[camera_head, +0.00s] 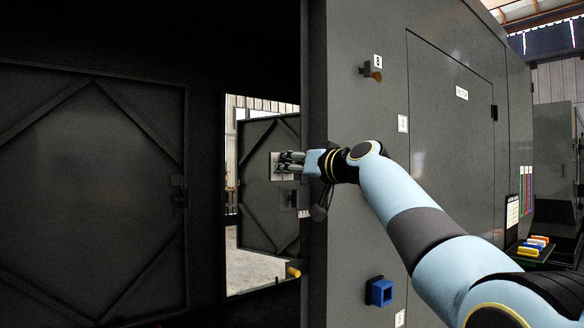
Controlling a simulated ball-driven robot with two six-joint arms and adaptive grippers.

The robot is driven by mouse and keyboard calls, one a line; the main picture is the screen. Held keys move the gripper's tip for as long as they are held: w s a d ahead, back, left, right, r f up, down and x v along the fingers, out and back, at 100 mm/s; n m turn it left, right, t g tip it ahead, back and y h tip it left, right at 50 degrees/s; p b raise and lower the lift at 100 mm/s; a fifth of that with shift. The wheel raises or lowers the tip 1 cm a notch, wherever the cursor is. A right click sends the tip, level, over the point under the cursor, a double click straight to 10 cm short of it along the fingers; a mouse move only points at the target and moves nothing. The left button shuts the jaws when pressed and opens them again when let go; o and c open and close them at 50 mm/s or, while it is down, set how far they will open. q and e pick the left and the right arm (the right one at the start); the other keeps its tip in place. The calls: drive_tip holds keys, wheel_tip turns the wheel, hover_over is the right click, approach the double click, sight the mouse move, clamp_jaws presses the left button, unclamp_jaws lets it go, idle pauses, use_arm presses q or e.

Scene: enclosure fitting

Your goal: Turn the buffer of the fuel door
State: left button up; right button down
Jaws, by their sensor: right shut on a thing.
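A dark door with diagonal ribs (258,212) shows through the opening left of the grey wall; I cannot tell if it is the fuel door. A light square plate (277,173) shows on or in front of its face. My right gripper (284,162) points left at this plate and is shut on a small part there. The fingers hide most of that part, so I cannot tell if it is the buffer. A blue square fitting (379,291) and a brown-tipped fitting (374,70) stick out from the grey wall. My left gripper is out of view.
The grey wall (350,235) stands close beside my right wrist. A yellow-tipped peg (293,271) sits low at the opening's edge. A large ribbed dark panel (85,180) fills the left. Several coloured blocks (533,247) lie at the right behind my arm.

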drive_tip(key=n+b, duration=0.7)
drive_tip(key=n, duration=0.3)
drive_tip(key=n+b, duration=0.8)
drive_tip(key=n, duration=0.2)
drive_tip(key=n+b, duration=0.8)
drive_tip(key=n, duration=0.1)
drive_tip(key=shift+f+n, duration=0.3)
drive_tip(key=shift+n, duration=0.1)
drive_tip(key=shift+a, duration=0.1)
idle(0.4)
drive_tip(key=c, duration=1.3)
unclamp_jaws()
drive_tip(key=shift+o, duration=1.4)
drive_tip(key=shift+r, duration=0.1)
